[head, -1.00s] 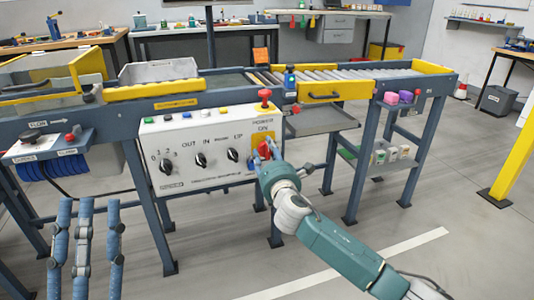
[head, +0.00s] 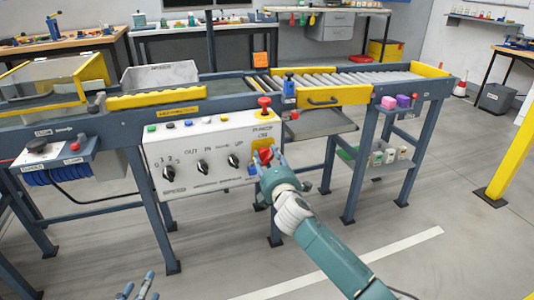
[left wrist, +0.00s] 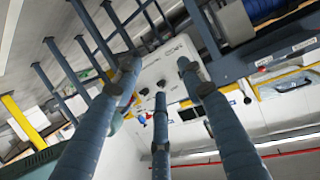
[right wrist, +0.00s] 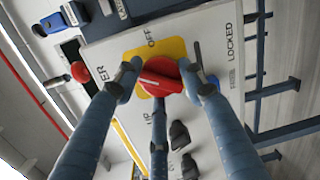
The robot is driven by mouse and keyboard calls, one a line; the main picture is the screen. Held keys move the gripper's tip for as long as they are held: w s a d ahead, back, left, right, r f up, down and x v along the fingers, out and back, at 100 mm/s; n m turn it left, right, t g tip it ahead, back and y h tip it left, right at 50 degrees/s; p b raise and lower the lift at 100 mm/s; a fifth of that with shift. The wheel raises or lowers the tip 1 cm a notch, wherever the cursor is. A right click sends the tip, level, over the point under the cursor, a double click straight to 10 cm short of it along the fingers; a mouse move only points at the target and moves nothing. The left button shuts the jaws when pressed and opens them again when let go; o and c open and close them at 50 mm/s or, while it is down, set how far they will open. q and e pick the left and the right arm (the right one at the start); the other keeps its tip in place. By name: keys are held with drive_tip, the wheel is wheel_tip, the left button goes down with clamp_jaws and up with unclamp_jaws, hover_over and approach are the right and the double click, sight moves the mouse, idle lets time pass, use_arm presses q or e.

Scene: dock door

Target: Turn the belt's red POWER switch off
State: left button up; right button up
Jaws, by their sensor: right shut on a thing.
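The red POWER switch (head: 265,154) is a rotary knob on a yellow plate at the right end of the white control panel (head: 205,178). In the right wrist view the red knob (right wrist: 160,76) sits between the blue fingers of my right gripper (right wrist: 160,85), which are shut on it. An OFF label shows beside the yellow plate (right wrist: 172,50). The head view shows my right gripper (head: 268,165) at the knob, partly covering it. My left gripper (head: 138,291) is empty, low at the bottom edge; its fingers are spread in the left wrist view (left wrist: 160,95).
A red mushroom button (head: 264,102) stands above the switch, and black selector knobs (head: 203,167) are to its left. The conveyor frame (head: 275,225) has legs below the panel. The floor (head: 430,260) at the right front is clear.

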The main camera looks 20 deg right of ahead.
drive_tip(key=m+p, duration=0.1)
drive_tip(key=m, duration=0.1)
drive_tip(key=shift+s+a+m+p, duration=0.1)
drive_tip(key=shift+a+m+p, duration=0.05)
drive_tip(key=shift+m+p, duration=0.2)
drive_tip(key=m+p, duration=0.2)
drive_tip(key=m, duration=0.1)
drive_tip(key=shift+g+y, duration=0.3)
drive_tip(key=shift+y, duration=0.1)
use_arm(q)
drive_tip(key=s+a+f+g+y+p, duration=0.1)
drive_tip(key=s+a+f+g, duration=0.3)
drive_tip(key=s, duration=0.5)
drive_tip(key=s+a+f+g+y+p, duration=0.1)
drive_tip(key=s+a+f+g+y, duration=0.1)
drive_tip(key=s+f+g, duration=0.6)
use_arm(e)
drive_tip(key=shift+m, duration=1.05)
use_arm(q)
wheel_tip(320, 180, down, 7)
drive_tip(key=t+p, duration=0.1)
drive_tip(key=p, duration=0.1)
drive_tip(key=shift+f+n, duration=0.15)
drive_tip(key=shift+n, duration=0.15)
use_arm(e)
drive_tip(key=m, duration=0.2)
drive_tip(key=shift+f+m+y, duration=0.1)
drive_tip(key=shift+m+y, duration=0.3)
use_arm(q)
drive_tip(key=shift+w, duration=0.1)
